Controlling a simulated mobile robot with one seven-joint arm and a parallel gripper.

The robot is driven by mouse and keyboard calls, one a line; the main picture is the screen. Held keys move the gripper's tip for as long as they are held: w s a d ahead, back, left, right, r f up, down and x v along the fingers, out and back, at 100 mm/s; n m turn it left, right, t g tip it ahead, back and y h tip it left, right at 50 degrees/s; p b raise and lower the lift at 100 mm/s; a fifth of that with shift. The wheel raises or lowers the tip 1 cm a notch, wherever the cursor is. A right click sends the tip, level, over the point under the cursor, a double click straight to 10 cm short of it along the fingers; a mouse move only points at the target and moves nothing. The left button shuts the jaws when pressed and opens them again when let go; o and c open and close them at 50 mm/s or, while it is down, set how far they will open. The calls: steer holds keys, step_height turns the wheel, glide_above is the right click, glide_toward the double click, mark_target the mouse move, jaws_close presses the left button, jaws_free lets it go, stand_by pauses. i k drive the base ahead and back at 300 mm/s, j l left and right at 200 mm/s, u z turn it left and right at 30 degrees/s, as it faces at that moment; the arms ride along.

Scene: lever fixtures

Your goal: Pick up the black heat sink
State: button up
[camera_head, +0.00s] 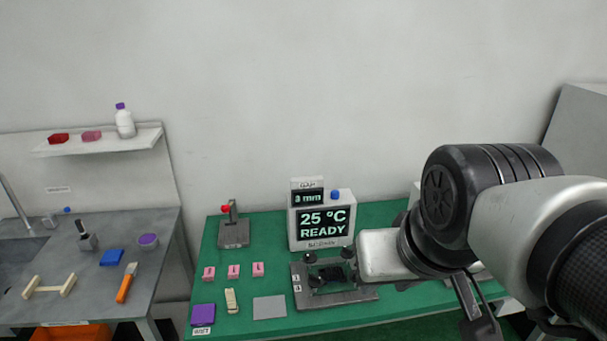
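A small black block (331,273), which looks like the heat sink, sits in the middle of a grey fixture (352,296) on the green table. Round black knobs stand around it, and it is too small to make out fins. My gripper (478,316) seems to be the dark part below my arm at the lower right, to the right of the fixture and apart from the block. The arm partly covers it, so its finger opening is unclear.
A display (324,221) reading 25 °C READY stands behind the fixture. A lever fixture (234,233), pink blocks (233,271), a purple pad (203,314) and a grey plate (269,307) are on the green table (270,270). A grey bench with tools stands left.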

mark_target(333, 275)
steer(key=i+l+u, duration=0.15)
steer(key=i+l, duration=0.1)
steer(key=i, duration=0.3)
steer(key=k+j+z, duration=0.6)
steer(key=z, duration=0.15)
steer(key=k+j+z, duration=0.2)
steer(key=k+z, duration=0.2)
steer(key=i+j, duration=0.05)
